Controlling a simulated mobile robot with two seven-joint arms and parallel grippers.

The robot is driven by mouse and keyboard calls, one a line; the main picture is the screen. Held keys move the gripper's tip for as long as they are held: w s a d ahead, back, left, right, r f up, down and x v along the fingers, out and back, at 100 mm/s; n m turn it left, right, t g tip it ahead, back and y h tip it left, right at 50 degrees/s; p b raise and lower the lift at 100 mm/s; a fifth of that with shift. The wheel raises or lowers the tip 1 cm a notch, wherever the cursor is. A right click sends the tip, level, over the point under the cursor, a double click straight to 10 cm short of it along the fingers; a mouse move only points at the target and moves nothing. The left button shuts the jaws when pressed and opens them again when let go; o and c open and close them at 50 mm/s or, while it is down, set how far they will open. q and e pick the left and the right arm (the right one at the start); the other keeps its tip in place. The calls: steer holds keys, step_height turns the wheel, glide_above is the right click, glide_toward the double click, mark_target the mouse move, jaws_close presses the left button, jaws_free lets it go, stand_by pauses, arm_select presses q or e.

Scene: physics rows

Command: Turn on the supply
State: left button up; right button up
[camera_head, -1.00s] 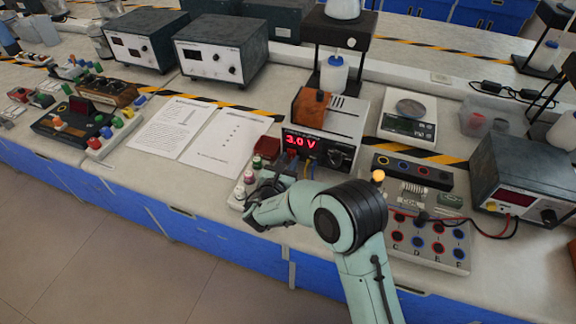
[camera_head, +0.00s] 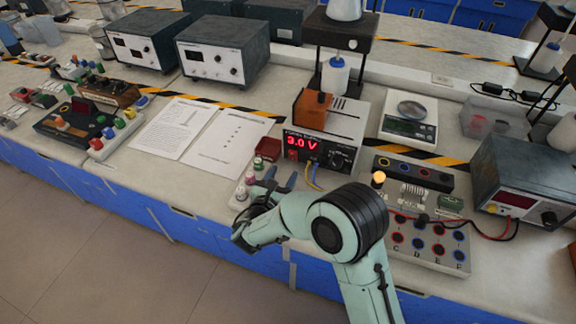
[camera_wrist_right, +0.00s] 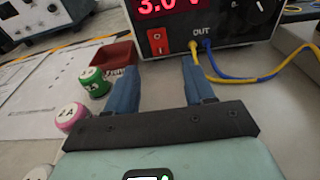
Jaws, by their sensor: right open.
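The supply (camera_head: 349,122) is a light box with a red display (camera_head: 302,143) that reads 3.0 V, lit. It has a red rocker switch (camera_wrist_right: 157,41) on the lower left of its front, and a dark knob (camera_head: 340,159) at the right. Yellow and blue leads come from its OUT sockets (camera_wrist_right: 201,44). My right gripper (camera_head: 281,177) is in front of the supply, at the left of its front panel. In the wrist view its two blue fingers (camera_wrist_right: 157,78) are apart with nothing between them, short of the switch. My left gripper is out of view.
A small red tray (camera_wrist_right: 104,64) and several labelled weights (camera_head: 245,185) are close to the left of my fingers. A lit bulb (camera_head: 378,179) and a socket board (camera_head: 430,242) are on the right. Papers (camera_head: 200,135) lie on the left.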

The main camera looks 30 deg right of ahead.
steer(key=v, duration=0.7)
steer(key=shift+s+a, duration=0.1)
steer(key=shift+s, duration=0.05)
